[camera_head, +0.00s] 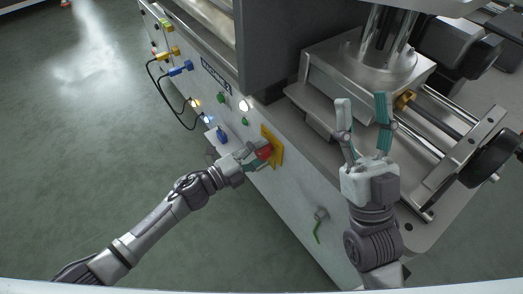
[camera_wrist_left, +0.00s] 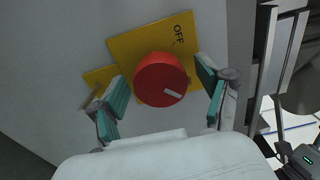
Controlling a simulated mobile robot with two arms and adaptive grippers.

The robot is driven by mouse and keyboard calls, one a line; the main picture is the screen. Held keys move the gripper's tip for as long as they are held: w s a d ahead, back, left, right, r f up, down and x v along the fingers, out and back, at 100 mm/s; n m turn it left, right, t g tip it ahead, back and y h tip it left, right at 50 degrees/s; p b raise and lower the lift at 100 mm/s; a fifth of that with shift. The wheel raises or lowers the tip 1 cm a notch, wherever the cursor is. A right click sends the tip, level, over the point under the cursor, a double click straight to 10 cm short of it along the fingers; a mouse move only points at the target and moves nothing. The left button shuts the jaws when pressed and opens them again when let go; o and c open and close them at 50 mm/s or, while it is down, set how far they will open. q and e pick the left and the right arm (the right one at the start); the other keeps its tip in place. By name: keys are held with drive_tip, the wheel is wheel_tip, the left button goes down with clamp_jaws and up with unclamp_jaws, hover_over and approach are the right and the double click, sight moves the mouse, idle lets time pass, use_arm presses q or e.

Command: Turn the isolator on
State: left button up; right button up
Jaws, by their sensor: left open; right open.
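The isolator is a round red knob (camera_wrist_left: 160,80) on a yellow plate (camera_wrist_left: 130,46) fixed to the machine's side panel. In the left wrist view the plate carries the word OFF near its top right, and a white mark shows on the knob's lower right. In the head view the red knob (camera_head: 264,152) is partly covered by my left gripper (camera_head: 258,158). My left gripper (camera_wrist_left: 162,92) is open, its teal-padded fingers on either side of the knob with gaps visible. My right gripper (camera_head: 364,112) is open and empty, pointing up in front of the machine's metal bed.
The panel (camera_head: 290,205) also carries indicator lights, green buttons, a blue connector (camera_head: 221,136) and looped black cables (camera_head: 170,88) at the upper left. A green-handled valve (camera_head: 318,226) sits low on the panel. A black handwheel (camera_head: 490,160) stands at the right. Open floor lies left.

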use_arm(q)
drive_tip(key=v, duration=1.1)
drive_tip(key=shift+s+a, duration=0.15)
drive_tip(key=shift+a, duration=0.05)
